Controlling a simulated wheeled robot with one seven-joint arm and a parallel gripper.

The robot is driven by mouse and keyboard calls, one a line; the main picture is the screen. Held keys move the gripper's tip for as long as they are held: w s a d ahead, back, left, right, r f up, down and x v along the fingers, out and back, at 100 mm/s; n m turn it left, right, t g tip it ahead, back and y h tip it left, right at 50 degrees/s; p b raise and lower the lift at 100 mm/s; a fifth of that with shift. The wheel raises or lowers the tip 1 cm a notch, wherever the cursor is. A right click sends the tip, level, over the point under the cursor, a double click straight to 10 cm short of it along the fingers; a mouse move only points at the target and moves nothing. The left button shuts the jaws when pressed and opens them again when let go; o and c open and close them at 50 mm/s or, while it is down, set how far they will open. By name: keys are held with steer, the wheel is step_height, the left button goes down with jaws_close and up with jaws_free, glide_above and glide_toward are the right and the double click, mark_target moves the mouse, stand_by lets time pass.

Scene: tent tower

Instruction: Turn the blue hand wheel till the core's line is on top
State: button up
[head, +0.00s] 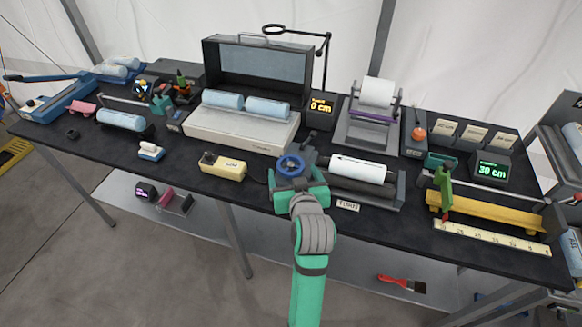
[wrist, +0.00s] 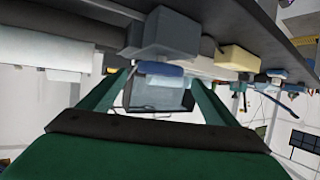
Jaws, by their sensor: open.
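The blue hand wheel (head: 290,164) is at the left end of the roller stand near the table's front edge. The white core (head: 358,168) lies across the dark rollers to its right; I cannot make out its line clearly. My green gripper (head: 298,182) is at the wheel, reaching in from the front, and hides its lower part. In the wrist view, my gripper (wrist: 158,82) is open, its two fingers apart, with the blue wheel (wrist: 161,69) showing between their far ends. I cannot tell whether either finger touches it.
A "TURN" label (head: 348,206) lies in front of the rollers. A yellow box (head: 222,167) stands left of the wheel. A cream base (head: 240,130) with blue rolls is behind. A yellow rail (head: 487,212) and ruler (head: 490,238) lie at right.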

steer(key=v, duration=0.4)
steer(key=shift+s+r, duration=0.15)
steer(key=shift+s, duration=0.15)
